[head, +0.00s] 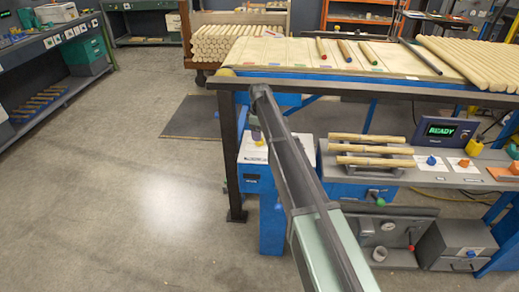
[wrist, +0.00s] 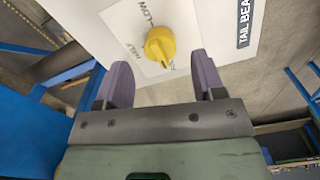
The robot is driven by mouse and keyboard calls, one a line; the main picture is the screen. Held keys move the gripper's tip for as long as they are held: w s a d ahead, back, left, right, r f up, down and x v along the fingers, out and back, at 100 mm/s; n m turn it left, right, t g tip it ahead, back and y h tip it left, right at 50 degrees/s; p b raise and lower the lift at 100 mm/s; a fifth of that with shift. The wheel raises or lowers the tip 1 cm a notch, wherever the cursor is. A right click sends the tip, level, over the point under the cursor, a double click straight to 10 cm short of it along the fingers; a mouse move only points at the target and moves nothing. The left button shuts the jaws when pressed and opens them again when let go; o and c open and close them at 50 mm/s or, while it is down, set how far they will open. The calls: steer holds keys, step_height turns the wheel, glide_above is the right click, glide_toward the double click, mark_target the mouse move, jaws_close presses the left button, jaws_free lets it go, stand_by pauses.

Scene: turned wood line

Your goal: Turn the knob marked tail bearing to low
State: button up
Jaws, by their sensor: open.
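The yellow knob (wrist: 160,46) sits on a white plate (wrist: 210,20) in the wrist view. The plate carries a dark label, partly cut off, reading "TAIL BEA". "LOW" is printed above the knob and another mark, seemingly "HALF", to its left. The narrow end of the knob points down, towards a third mark that is mostly hidden. My gripper (wrist: 159,62) is open, its two purple fingers apart to the left and right of the knob's lower end. Contact with the knob does not show. In the head view the knob (head: 260,143) is small, under the arm's end.
A dark rail (head: 330,88) runs above the plate in the head view. To the right stand a rack with turned wood pieces (head: 372,149), a lit "READY" display (head: 441,130) and other coloured knobs. Open floor (head: 130,200) lies to the left.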

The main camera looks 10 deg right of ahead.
step_height(320, 180, down, 4)
steer(key=shift+b, duration=1.05)
steer(key=shift+r, duration=0.15)
steer(key=c, duration=0.9)
